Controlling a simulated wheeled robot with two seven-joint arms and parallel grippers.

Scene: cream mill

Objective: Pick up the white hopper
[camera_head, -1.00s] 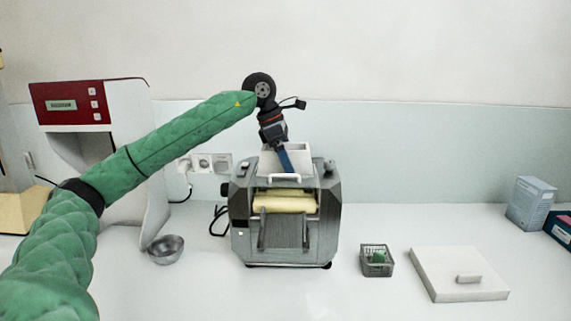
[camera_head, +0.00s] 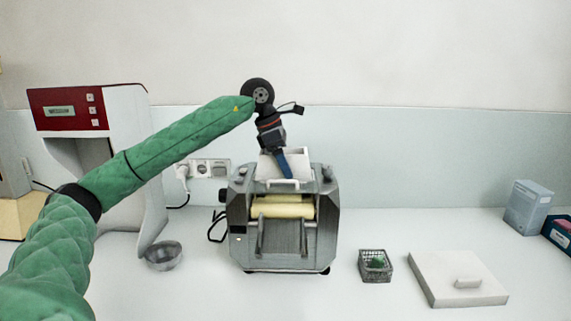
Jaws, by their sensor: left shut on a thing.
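The white hopper (camera_head: 297,168) sits at the top of the grey mill (camera_head: 327,215), between its side walls. It looks slightly tilted, and I cannot tell if it is clear of the mill. My left gripper (camera_head: 286,172) reaches down from above with blue fingers and is shut on the hopper's wall. The fingers hide a small part of the hopper. My right gripper is not in view.
A metal bowl (camera_head: 163,257) and a red and white machine (camera_head: 68,108) stand to the left. Boxes (camera_head: 528,207) stand far right.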

